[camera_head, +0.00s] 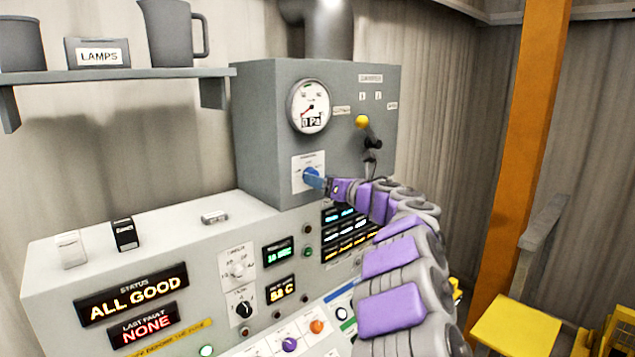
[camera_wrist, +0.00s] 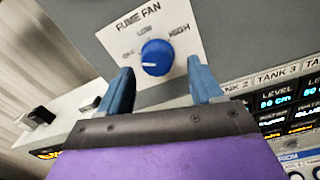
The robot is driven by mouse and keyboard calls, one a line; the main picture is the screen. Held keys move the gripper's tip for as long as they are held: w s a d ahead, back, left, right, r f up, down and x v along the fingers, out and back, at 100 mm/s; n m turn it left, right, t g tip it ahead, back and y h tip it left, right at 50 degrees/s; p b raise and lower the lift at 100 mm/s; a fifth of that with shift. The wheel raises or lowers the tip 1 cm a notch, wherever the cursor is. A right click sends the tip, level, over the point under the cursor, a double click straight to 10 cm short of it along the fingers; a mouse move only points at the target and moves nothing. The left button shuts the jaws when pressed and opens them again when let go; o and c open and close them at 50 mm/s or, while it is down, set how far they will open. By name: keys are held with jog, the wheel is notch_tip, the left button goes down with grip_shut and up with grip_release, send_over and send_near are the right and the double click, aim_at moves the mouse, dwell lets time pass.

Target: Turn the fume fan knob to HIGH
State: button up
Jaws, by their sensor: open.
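The fume fan knob (camera_wrist: 157,60) is round and blue with a white pointer line. It sits on a white label plate (camera_wrist: 112,38) marked FUME FAN, with OFF at the left, LOW at the top and HIGH at the right. The pointer line points to the left, toward OFF. My gripper (camera_wrist: 157,82) is open, with one blue finger on each side of the knob and slightly below it; I cannot tell if they touch it. In the head view my gripper (camera_head: 318,182) is at the knob (camera_head: 310,174) on the grey fan box (camera_head: 262,110), partly covering it.
Below is a control console (camera_head: 215,265) with displays, dials and buttons. A shelf (camera_head: 130,74) is at the upper left.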

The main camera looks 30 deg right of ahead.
jog(key=shift+w+a, duration=0.2)
jog(key=shift+w, duration=0.9)
jog(key=shift+c, duration=0.4)
jog(key=c, duration=1)
